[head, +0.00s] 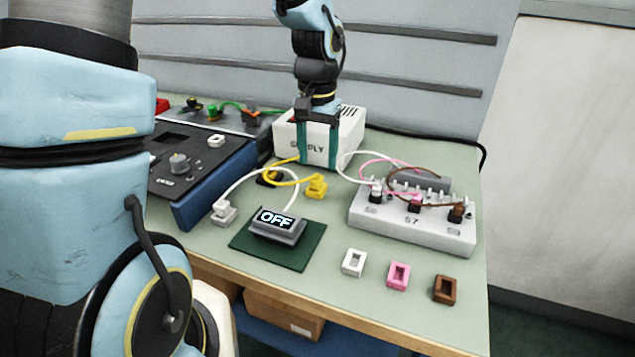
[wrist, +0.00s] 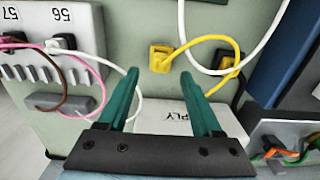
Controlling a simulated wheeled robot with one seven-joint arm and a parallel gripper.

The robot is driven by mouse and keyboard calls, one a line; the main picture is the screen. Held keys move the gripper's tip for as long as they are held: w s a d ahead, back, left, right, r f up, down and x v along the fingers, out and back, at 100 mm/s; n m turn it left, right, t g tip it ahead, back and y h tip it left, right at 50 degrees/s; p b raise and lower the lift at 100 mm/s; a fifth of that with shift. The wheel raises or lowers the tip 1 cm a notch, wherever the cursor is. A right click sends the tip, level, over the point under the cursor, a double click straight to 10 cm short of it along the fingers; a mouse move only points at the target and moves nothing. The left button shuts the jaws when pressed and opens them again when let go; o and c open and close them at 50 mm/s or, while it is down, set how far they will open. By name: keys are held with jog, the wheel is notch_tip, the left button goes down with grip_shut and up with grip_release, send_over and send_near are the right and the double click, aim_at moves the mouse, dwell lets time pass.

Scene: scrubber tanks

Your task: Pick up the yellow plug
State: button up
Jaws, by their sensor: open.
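The yellow plug (head: 316,187) lies on the pale green table top in front of the white supply box (head: 352,128). A yellow cable (head: 285,182) runs from it toward a dark piece on its left. My gripper (head: 317,164) is open and empty, pointing down in front of the supply box, near the plug. In the wrist view the yellow plug (wrist: 160,59) shows just beyond the gap between the teal fingertips (wrist: 160,76), roughly centred. No finger appears to touch it. The exact height of the fingertips over the table is hard to tell.
A white terminal block (head: 415,228) with several plugs and wires stands right. An OFF display (head: 277,226) sits on a dark green mat (head: 313,240), with a white cable close by. A blue-sided panel (head: 215,190) is left. White, pink and brown sockets (head: 399,276) line the front right.

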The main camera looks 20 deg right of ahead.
aim_at(317, 177)
jog(key=shift+f+p, duration=0.45)
jog(key=shift+f, duration=1.85)
grip_shut()
